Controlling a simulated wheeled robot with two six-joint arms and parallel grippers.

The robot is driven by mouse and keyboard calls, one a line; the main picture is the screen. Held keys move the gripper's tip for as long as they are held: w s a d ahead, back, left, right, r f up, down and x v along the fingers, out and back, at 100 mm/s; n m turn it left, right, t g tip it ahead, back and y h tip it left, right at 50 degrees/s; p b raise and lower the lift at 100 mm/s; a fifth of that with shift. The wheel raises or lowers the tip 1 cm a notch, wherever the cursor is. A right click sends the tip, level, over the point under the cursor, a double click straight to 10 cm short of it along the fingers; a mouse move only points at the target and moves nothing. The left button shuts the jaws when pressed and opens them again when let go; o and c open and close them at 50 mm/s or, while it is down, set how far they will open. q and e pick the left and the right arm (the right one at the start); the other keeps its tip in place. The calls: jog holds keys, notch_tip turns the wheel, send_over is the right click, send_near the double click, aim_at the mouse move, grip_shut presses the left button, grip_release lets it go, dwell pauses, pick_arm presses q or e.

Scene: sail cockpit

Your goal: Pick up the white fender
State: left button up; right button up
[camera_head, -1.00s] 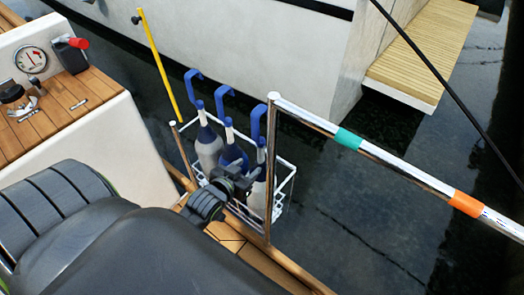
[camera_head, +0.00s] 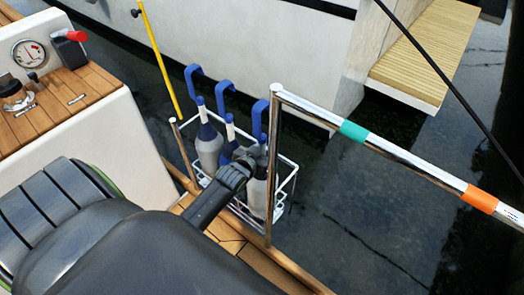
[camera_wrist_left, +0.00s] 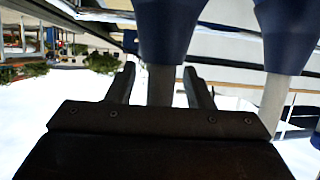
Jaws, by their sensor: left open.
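A white-grey fender (camera_head: 209,153) with a blue shoulder and pale stem stands upright at the left of a white wire basket (camera_head: 287,187). A blue fender (camera_head: 229,150) stands in the middle, and another pale fender (camera_head: 257,192) at the right, both partly hidden by my arm. My left gripper (camera_head: 243,164) is over the basket by the middle and right fenders. In the left wrist view my open fingers (camera_wrist_left: 160,88) stand either side of a pale stem below a blue shoulder (camera_wrist_left: 166,28); I cannot tell how deep it sits between them. My right gripper is not in view.
A steel rail (camera_head: 400,165) with green and orange bands runs right from a post beside the basket. Blue hooks (camera_head: 224,85) rise above the fenders. A yellow pole (camera_head: 160,62) stands behind left. Dark water and a white hull (camera_head: 270,60) lie beyond.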

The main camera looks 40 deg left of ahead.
pick_arm(q)
jog(key=shift+w, duration=0.2)
jog(key=shift+c, duration=0.5)
grip_shut()
jog(key=shift+r, duration=0.2)
